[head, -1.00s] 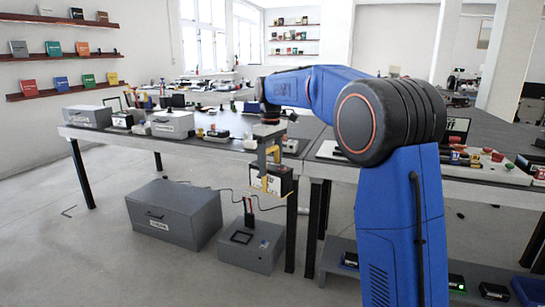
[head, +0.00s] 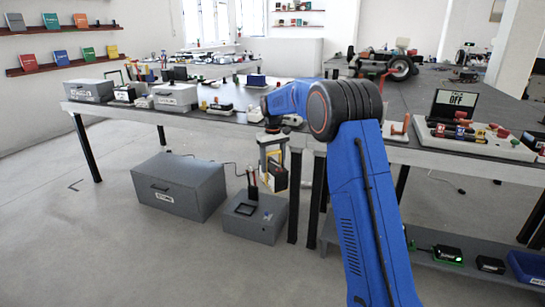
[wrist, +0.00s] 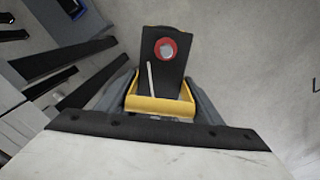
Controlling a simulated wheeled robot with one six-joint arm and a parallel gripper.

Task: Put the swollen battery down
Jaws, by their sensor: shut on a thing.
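My gripper (head: 265,182) hangs in front of the long table's front edge, above the floor, in the head view. It is shut on a black block, the swollen battery (head: 280,172), and holds it clear of the floor. In the wrist view, the yellow jaws (wrist: 160,105) are around the black battery (wrist: 150,75), which shows a red ring with a pale round centre on its face. A thin pale strip lies across it. The part of the battery inside the jaws is hidden.
A large grey box (head: 180,187) and a smaller grey box (head: 253,217) with a black frame on its lid stand on the floor near my gripper. Table legs (head: 296,195) are close by. The table (head: 215,122) carries many small items. Floor at the left is open.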

